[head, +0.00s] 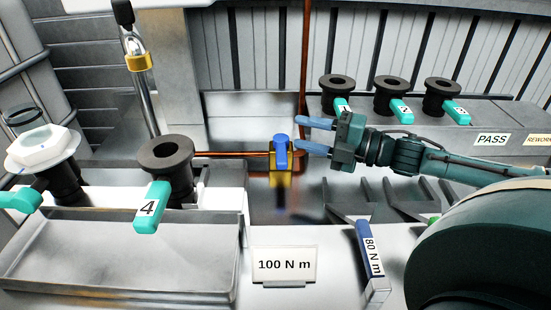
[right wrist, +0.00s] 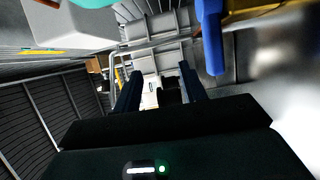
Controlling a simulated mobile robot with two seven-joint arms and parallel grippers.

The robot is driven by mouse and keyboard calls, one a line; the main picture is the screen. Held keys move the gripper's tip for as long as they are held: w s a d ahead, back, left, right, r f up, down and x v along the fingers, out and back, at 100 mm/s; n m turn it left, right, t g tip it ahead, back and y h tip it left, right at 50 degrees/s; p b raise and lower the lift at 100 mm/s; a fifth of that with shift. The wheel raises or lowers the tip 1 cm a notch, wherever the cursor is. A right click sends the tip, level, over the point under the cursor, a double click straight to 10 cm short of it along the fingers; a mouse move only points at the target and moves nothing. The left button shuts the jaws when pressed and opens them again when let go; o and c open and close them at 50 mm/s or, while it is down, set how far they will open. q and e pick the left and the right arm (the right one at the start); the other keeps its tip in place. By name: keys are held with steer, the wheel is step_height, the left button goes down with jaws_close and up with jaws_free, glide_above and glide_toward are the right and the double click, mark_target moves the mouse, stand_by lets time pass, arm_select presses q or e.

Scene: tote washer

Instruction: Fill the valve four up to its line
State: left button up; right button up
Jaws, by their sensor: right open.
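Valve four (head: 172,180) is a black round cup with a teal handle marked 4. It stands upright behind the metal tray at left; the inside of its cup is dark, and I cannot make out a line or any water level. A tap with a blue lever (head: 282,150) on a brass body sits on a copper pipe at the middle. My right gripper (head: 315,136) is open and empty just right of the blue lever, its fingers pointing left. The lever also shows in the right wrist view (right wrist: 212,40), to the right of the open fingers (right wrist: 160,88).
Three black valves (head: 392,95) with teal handles stand on the back right ledge near a PASS label (head: 492,139). A white-nut valve (head: 43,150) stands far left beside valve four.

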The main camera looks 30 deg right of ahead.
mark_target(280, 153)
step_height(280, 153, down, 8)
steer(key=b, duration=0.4)
steer(key=shift+w+a+r, duration=0.1)
steer(key=shift+w+a, duration=0.15)
steer(key=shift+a, duration=0.05)
steer(key=shift+w+a+b, duration=0.45)
steer(key=shift+w+b, duration=0.15)
steer(key=shift+b+x, duration=0.35)
steer(key=shift+x, duration=1.5)
steer(key=shift+w+a+r, duration=0.15)
steer(key=shift+w+a, duration=0.2)
steer(key=shift+w, duration=0.15)
arm_select(q)
steer(key=shift+s+a+f+n+t, duration=0.15)
steer(key=shift+f+n+t, duration=0.1)
steer(key=shift+f, duration=0.35)
steer(key=shift+w+a+f+n+t, duration=0.1)
steer(key=shift+f+n+t, duration=0.15)
steer(key=shift+f, duration=0.3)
arm_select(e)
steer(key=shift+w+a, duration=0.1)
arm_select(q)
steer(key=shift+f, duration=0.1)
arm_select(e)
steer(key=shift+c, duration=0.2)
jaws_close()
